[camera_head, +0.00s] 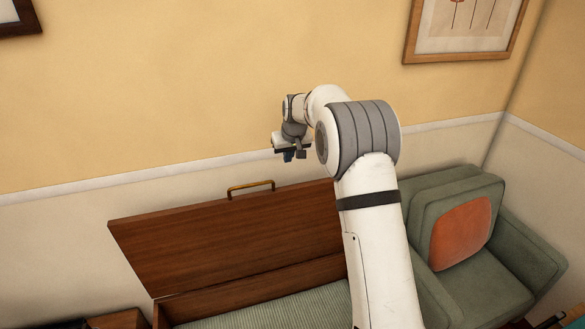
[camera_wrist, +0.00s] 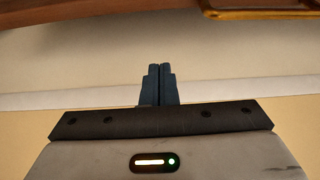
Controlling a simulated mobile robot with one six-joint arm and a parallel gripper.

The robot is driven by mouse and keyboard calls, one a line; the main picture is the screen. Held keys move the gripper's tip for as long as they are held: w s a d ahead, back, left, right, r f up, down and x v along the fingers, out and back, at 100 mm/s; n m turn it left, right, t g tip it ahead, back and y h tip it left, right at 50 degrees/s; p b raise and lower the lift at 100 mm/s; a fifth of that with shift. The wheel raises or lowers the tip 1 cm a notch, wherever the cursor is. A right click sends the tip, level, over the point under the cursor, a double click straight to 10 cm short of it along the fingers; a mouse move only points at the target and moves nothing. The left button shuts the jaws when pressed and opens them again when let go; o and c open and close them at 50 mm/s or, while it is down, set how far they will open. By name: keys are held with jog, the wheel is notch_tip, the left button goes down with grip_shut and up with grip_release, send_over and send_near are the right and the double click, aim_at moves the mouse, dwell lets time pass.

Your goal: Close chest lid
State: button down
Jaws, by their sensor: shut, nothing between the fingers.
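The chest lid (camera_head: 225,240) is a brown wooden panel standing open and tilted back toward the wall in the head view. Its brass handle (camera_head: 251,187) sits on the top edge; part of the handle also shows at the top right of the wrist view (camera_wrist: 262,13). The open chest (camera_head: 240,294) below has a striped greenish lining. My gripper (camera_head: 290,155) is above and to the right of the handle, apart from it. In the wrist view its two dark fingers (camera_wrist: 160,70) are together and empty. My arm hides the right end of the lid and chest.
A green armchair (camera_head: 425,190) with an orange cushion (camera_head: 460,233) stands to the right of the chest. The wall behind has a white rail (camera_head: 130,178) and a picture frame (camera_head: 465,30). A small wooden piece (camera_head: 118,319) is at the lower left. The space above the chest is clear.

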jog(key=d+p+x, duration=0.1)
jog(key=x, duration=0.9)
jog(key=s, duration=0.1)
jog(key=s+d, duration=0.1)
jog(key=s+p, duration=0.1)
jog(key=shift+s+d, duration=0.3)
jog(key=shift+s, duration=0.05)
